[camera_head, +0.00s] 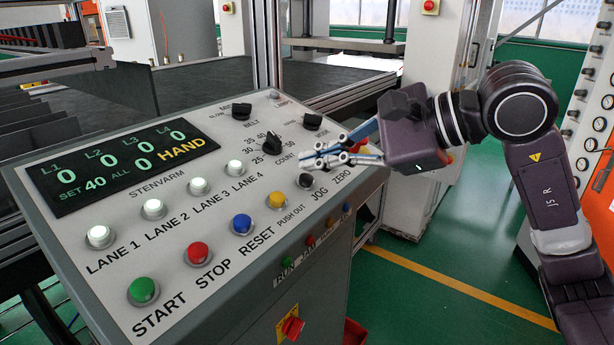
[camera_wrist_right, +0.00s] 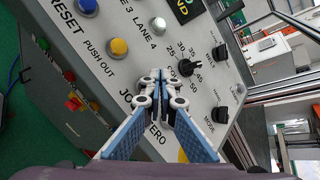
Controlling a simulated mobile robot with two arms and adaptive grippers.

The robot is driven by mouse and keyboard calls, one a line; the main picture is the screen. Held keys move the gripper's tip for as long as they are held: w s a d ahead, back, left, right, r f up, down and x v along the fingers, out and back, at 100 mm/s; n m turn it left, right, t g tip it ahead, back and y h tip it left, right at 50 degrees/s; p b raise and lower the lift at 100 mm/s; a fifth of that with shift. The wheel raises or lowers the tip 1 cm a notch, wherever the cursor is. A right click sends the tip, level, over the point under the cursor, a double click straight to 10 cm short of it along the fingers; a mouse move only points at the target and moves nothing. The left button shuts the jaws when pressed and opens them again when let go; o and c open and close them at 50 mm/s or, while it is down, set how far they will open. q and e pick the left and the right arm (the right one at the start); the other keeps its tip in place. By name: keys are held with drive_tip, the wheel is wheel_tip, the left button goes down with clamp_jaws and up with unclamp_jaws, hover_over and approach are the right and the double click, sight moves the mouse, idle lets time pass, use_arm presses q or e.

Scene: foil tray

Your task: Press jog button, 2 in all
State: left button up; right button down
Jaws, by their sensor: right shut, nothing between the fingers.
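The jog button (camera_head: 305,180) is a small dark button on the sloped control panel (camera_head: 225,280), above the JOG label in the head view. My right gripper (camera_head: 310,161) is shut and empty, its fingertips just above and behind the jog button in that view. I cannot tell whether they touch the panel. In the right wrist view the shut fingers (camera_wrist_right: 160,77) cover the jog button and part of the JOG and ZERO labels. The display (camera_head: 125,160) reads HAND, SET 40, ALL 0 and zero for each lane. My left gripper is not in view.
A yellow push-out button (camera_head: 277,199) sits beside the jog button, then blue (camera_head: 242,223), red (camera_head: 198,252) and green (camera_head: 143,290) buttons. White lane buttons (camera_head: 199,187) and a count knob (camera_head: 272,144) lie further up. A red switch (camera_head: 292,327) is on the front.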

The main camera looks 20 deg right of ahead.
drive_tip(key=shift+w+f+b, duration=0.1)
drive_tip(key=shift+f+b, duration=0.2)
drive_tip(key=shift+f, duration=0.05)
drive_tip(key=shift+w+a+f+b, duration=0.1)
drive_tip(key=shift+a+f+b, duration=0.05)
drive_tip(key=shift+f+b, duration=0.35)
idle(0.6)
drive_tip(key=shift+r, duration=0.1)
drive_tip(key=shift+s+r+p, duration=0.2)
drive_tip(key=shift+r+p, duration=0.45)
drive_tip(key=shift+r, duration=0.1)
drive_tip(key=shift+d+r+p, duration=0.25)
drive_tip(key=shift+r+p, duration=0.15)
drive_tip(key=shift+r, duration=0.2)
drive_tip(key=r, duration=0.1)
drive_tip(key=r+p, duration=0.1)
drive_tip(key=s+r+p, duration=0.1)
drive_tip(key=shift+d+r, duration=0.3)
drive_tip(key=shift+d, duration=0.05)
